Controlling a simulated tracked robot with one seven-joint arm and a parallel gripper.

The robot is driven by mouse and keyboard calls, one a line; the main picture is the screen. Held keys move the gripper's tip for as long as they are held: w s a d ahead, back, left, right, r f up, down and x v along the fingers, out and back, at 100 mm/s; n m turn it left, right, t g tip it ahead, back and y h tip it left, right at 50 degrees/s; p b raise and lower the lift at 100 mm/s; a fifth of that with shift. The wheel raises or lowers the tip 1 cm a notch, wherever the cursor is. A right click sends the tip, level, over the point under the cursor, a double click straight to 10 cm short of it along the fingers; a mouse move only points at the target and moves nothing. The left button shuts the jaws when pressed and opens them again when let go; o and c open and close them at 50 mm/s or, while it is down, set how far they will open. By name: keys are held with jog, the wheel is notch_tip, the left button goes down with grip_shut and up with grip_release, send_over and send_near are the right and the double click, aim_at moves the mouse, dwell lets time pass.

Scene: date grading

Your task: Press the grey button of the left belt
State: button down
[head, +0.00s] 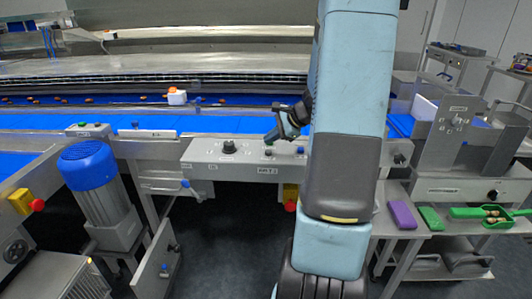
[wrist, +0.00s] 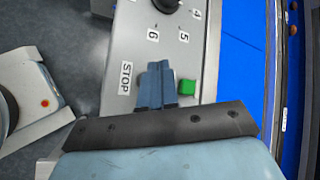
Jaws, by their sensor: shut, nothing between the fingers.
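My gripper (head: 272,138) is shut and empty, its fingertips low over the top of a grey control panel (head: 200,151). In the wrist view the shut fingers (wrist: 154,86) lie between a green button (wrist: 183,87) and a STOP label (wrist: 126,78). No grey button shows clearly. The fingers cover the spot beside the STOP label, so I cannot tell whether one is under them or whether they touch it. A black knob (head: 229,147) with numbers around it sits on the same panel, left of my gripper in the head view.
A blue motor (head: 87,165) and a smaller box with buttons (head: 91,131) stand at left. Red stop knobs (head: 38,205) stick out below. A blue belt carrying dates and a white-and-orange item (head: 177,96) runs behind. Purple (head: 402,215) and green items lie at right.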

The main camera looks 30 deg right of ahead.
aim_at(270, 152)
jog(key=shift+r, duration=1.8)
jog(key=shift+a+r, duration=0.15)
jog(key=shift+a, duration=0.15)
jog(key=s+a+r+n+g+h, duration=0.2)
jog(key=s+a+r+n, duration=0.45)
jog(key=s+a, duration=0.2)
jog(key=s+a+r+n+g+h, duration=0.1)
jog(key=s+a+r+n, duration=0.4)
jog(key=s+a+n, duration=0.4)
jog(key=s+a+r+n+t+h, duration=0.1)
jog(key=s+a+r+n+h, duration=0.1)
jog(key=s+n, duration=0.2)
jog(key=shift+s+h, duration=0.3)
jog(key=shift+s, duration=1.25)
